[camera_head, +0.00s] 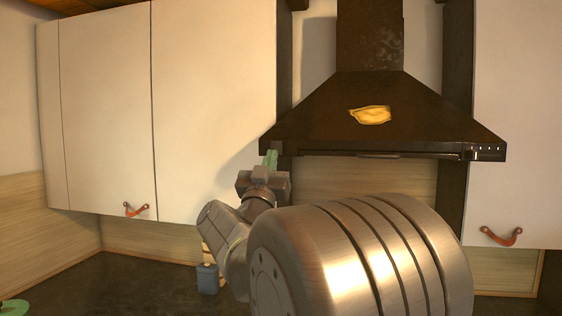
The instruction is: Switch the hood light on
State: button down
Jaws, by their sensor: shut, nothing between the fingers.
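The dark range hood (415,110) hangs at the upper right of centre, between the cabinets. A row of small pale controls (488,150) sits at the right end of its front edge. A slim bar runs along its lower edge; I cannot tell which part is the light or whether it is lit. My gripper (270,159) has green fingertips, is shut and empty, and points up near the hood's lower left corner. It is far to the left of the controls. I cannot tell whether the fingertips touch the hood.
White cabinets with red leather pulls flank the hood, one pull at left (136,210) and one at right (501,238). A yellow leaf-shaped piece (370,115) is on the hood's front. A blue container (207,278) stands on the dark counter (120,285). My arm hides much of the lower middle.

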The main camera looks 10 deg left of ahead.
jog(key=shift+w+f, duration=0.15)
jog(key=shift+w, duration=0.8)
